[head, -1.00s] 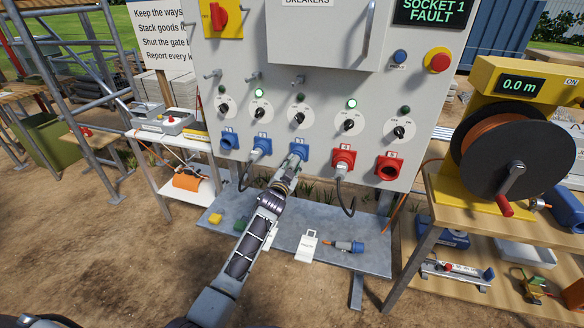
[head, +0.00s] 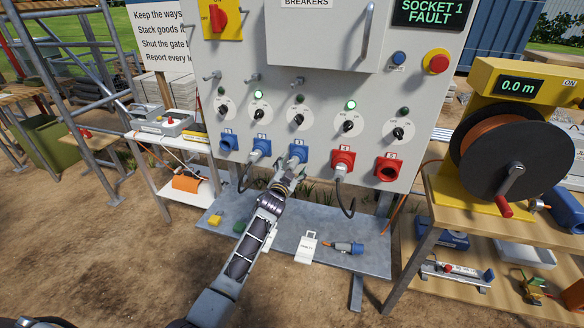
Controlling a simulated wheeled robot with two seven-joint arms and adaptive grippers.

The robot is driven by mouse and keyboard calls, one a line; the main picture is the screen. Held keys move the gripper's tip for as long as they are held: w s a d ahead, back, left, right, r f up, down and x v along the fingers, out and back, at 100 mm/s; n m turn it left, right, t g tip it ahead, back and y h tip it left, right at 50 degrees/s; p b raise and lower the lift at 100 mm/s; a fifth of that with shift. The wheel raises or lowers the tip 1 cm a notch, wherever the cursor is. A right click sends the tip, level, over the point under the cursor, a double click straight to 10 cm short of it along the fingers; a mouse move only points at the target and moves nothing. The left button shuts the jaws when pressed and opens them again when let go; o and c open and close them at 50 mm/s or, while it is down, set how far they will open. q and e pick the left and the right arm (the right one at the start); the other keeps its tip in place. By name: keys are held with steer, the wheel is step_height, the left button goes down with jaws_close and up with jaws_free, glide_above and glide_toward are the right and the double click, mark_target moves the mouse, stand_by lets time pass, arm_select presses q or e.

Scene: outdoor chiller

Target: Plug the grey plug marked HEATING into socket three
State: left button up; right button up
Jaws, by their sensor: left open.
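A grey plug with a blue end (head: 345,248) lies on the metal shelf beside a white tag (head: 306,247). The tag's lettering is too small to read. Part of another pale tag is hidden behind my left arm. My right gripper is not in view.
A plug with a dark cable sits in the second blue socket (head: 260,149) and another in the left red socket (head: 343,160). The right red socket (head: 388,169) is empty. A cable reel (head: 513,150) stands on the right bench. Small yellow and green blocks lie on the metal shelf (head: 375,262).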

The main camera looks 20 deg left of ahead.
arm_select(q)
steer(key=shift+s, duration=0.2)
steer(key=shift+s+p, duration=0.55)
steer(key=shift+p, duration=0.05)
steer(key=s+p, duration=0.2)
steer(key=s, duration=1.5)
steer(key=shift+s+a+p, duration=0.2)
steer(key=shift+a+p, duration=0.1)
steer(key=shift+p, duration=0.1)
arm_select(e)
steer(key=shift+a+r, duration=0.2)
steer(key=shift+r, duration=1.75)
